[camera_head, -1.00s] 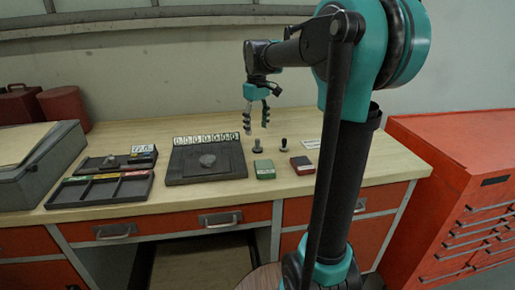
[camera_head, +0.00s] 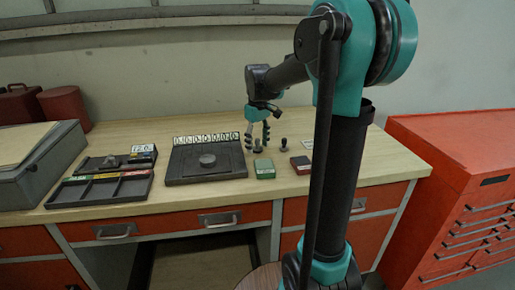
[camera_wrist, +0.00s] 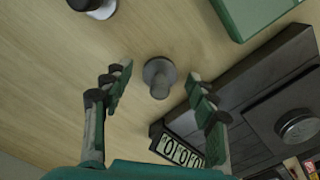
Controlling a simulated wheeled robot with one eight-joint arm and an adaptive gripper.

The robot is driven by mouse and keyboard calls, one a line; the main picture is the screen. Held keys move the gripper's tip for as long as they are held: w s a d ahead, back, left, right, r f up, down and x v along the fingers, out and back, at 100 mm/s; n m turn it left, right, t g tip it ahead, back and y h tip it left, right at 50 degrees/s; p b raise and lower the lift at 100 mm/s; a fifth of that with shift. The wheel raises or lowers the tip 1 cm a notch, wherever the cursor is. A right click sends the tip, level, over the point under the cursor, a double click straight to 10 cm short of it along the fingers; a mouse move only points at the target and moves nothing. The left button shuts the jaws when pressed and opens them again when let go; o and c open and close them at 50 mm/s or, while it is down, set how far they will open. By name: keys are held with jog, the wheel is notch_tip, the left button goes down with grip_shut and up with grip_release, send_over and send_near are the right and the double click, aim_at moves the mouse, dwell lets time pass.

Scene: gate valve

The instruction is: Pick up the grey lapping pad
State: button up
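The grey lapping pad (camera_wrist: 158,77), a small round piece with a knob, stands upright on the wooden bench. In the wrist view it lies between my gripper's (camera_wrist: 160,71) two spread fingers, with a gap on each side. In the head view my gripper (camera_head: 258,139) is open, pointing down over the pad (camera_head: 257,149), which the fingers partly cover. I see no contact between fingers and pad. A similar dark piece (camera_head: 284,145) stands to its right; it also shows at the top of the wrist view (camera_wrist: 95,6).
A dark plate (camera_head: 186,178) with a grey disc and number tags lies left of the pad. A green box (camera_head: 264,169) and a red-and-black box (camera_head: 301,165) lie in front. Divided trays (camera_head: 101,192) stand farther left. The bench's right side is clear.

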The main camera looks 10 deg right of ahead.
aim_at(258, 139)
grip_shut()
notch_tip(258, 139, up, 20)
dwell(0.8)
